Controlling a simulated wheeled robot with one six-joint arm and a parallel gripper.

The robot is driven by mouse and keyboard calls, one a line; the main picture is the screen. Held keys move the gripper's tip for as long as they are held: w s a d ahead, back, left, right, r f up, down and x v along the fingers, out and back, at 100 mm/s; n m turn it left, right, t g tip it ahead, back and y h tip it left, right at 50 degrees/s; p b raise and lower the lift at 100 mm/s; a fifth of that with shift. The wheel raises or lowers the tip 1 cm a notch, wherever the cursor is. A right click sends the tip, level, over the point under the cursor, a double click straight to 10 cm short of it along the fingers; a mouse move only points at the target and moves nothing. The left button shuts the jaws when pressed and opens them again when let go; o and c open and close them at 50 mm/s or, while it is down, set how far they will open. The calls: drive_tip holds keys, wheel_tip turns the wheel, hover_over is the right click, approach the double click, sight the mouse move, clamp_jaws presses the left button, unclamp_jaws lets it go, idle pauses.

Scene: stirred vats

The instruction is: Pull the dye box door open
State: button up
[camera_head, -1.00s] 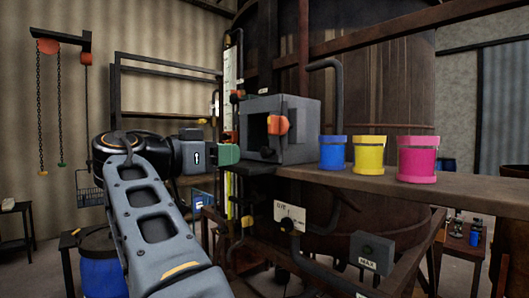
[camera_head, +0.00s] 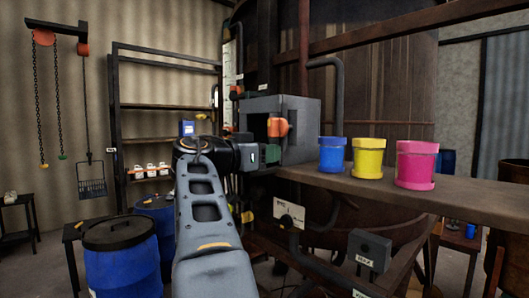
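The dye box (camera_head: 302,121) is a grey box on the brown shelf, with a dark recessed-looking area on its left-facing side. An orange handle (camera_head: 278,127) stands out near its front edge. I cannot make out clearly how far the door is open. My gripper (camera_head: 271,153), with green fingers, is at the lower front of the box, just below the orange handle. My own wrist hides part of it, and the gap between the fingers does not show. I cannot tell whether it touches the box.
Blue (camera_head: 332,155), yellow (camera_head: 369,158) and pink (camera_head: 416,165) pots stand on the shelf (camera_head: 450,190) to the right of the box. A dark pipe (camera_head: 339,95) rises behind them. Blue barrels (camera_head: 122,262) stand at lower left. A hanging basket (camera_head: 91,180) is at far left.

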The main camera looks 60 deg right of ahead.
drive_tip(key=shift+c, duration=0.5)
clamp_jaws()
drive_tip(key=shift+a, duration=0.1)
